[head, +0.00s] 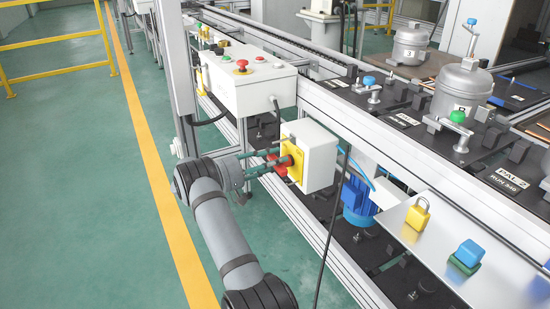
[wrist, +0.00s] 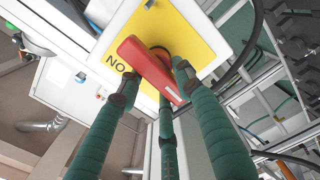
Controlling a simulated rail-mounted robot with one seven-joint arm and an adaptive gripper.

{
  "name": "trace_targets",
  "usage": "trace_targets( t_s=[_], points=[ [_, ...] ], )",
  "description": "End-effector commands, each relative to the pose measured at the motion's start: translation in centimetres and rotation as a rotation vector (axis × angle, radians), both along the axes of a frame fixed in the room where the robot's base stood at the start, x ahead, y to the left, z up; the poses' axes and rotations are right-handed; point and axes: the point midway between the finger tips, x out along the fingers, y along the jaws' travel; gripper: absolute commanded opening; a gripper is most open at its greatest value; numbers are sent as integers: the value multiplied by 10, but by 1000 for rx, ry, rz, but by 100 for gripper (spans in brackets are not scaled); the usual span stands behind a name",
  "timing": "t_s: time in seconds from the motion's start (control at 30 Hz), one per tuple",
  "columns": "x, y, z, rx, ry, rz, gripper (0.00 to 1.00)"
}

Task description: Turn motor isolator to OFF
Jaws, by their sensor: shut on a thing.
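The motor isolator (head: 319,152) is a white box with a yellow plate (head: 295,158) on the side of the conveyor frame. Its red handle (head: 280,168) is partly hidden by my fingers in the head view. In the wrist view the red handle (wrist: 150,68) lies diagonally across the yellow plate (wrist: 196,32), from upper left to lower right. Letters beside it read "NO", apparently an upside-down "ON". My gripper (head: 277,162) has green-wrapped fingers and is shut on the handle. In the wrist view the gripper (wrist: 158,80) has fingertips on both sides of the handle.
A control box (head: 247,79) with a red emergency button stands above and left of the isolator. A black cable hangs just right of the isolator. A yellow padlock (head: 417,216) and a blue-topped block (head: 467,254) sit on a shelf at right.

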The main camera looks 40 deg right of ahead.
Motion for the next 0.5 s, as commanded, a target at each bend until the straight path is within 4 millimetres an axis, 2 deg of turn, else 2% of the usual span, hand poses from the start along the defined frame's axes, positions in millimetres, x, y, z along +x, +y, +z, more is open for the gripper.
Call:
trace_targets(
  t_s=[0.03, 0.5],
  points=[
    [5, 1, 1, 1, 21, 15, 9],
    [5, 1, -1, 16, 99, 16, 9]
  ],
)
